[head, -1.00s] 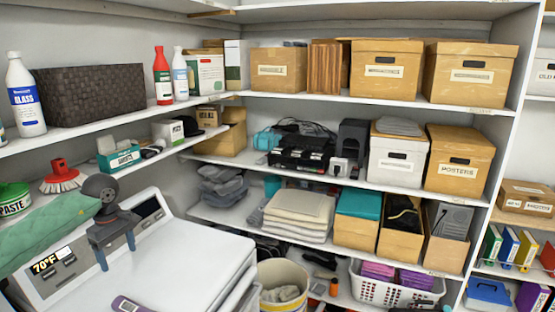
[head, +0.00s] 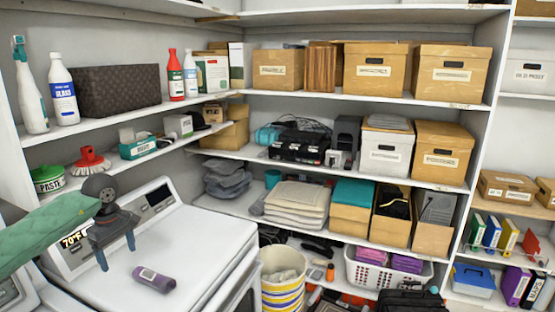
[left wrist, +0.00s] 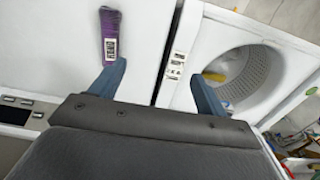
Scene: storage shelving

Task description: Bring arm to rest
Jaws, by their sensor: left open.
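My left gripper (head: 117,254) is open and empty, held above the white machine top (head: 200,240). Its arm, in a green sleeve, comes in from the left. The blue fingers of the left gripper (left wrist: 155,85) are spread apart in the left wrist view, with nothing between them. A purple item with a label (head: 154,279) lies on the machine top, to the right of and below the fingers in the head view. It also shows in the left wrist view (left wrist: 108,34), close to the left finger and apart from it. My right gripper is not in view.
Shelves with boxes (head: 375,68) and bottles (head: 61,90) line the walls. A striped bin (head: 283,285) and a white basket (head: 385,272) stand low.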

